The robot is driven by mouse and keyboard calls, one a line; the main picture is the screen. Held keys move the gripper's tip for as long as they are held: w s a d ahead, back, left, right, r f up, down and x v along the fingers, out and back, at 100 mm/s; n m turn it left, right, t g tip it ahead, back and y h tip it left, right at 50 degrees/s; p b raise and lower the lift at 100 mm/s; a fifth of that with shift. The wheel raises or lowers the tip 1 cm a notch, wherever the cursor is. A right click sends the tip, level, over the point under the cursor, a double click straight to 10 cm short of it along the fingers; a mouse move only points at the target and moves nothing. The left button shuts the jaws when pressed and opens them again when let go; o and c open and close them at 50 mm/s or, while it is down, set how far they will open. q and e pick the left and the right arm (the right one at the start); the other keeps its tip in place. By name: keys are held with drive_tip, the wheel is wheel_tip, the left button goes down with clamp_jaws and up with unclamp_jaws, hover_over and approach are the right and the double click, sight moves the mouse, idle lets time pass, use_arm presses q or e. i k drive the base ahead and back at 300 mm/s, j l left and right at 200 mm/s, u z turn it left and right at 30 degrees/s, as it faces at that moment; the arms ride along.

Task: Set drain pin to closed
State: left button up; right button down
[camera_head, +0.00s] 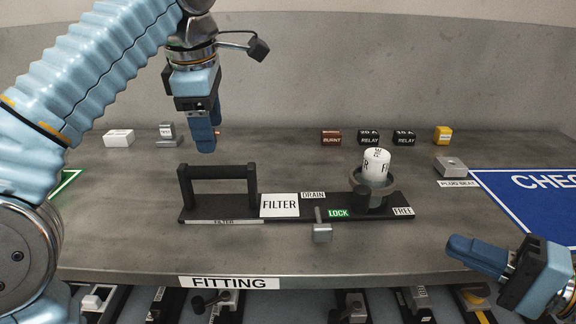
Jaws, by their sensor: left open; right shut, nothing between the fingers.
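A long black filter unit (285,214) lies on the grey bench, with a tall black handle (217,172) at its left end. A white DRAIN label (313,195) is on its middle. Below that label a small grey block with a thin upright stem (322,231) stands at the unit's front edge; it looks like the drain pin, and I cannot tell its setting. My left gripper (205,142) is open and empty, pointing down above the bench behind the handle. My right gripper (455,247) is shut and empty at the lower right, well apart from the pin.
A white filter cartridge (376,161) stands in a ring behind a dark knob (362,197), between LOCK (338,213) and FREE (403,211) labels. Relay blocks (368,137) and other small parts line the back. A blue mat (530,205) lies right. Bench front is mostly clear.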

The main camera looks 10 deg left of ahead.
sight(322, 232)
drive_tip(key=k, duration=1)
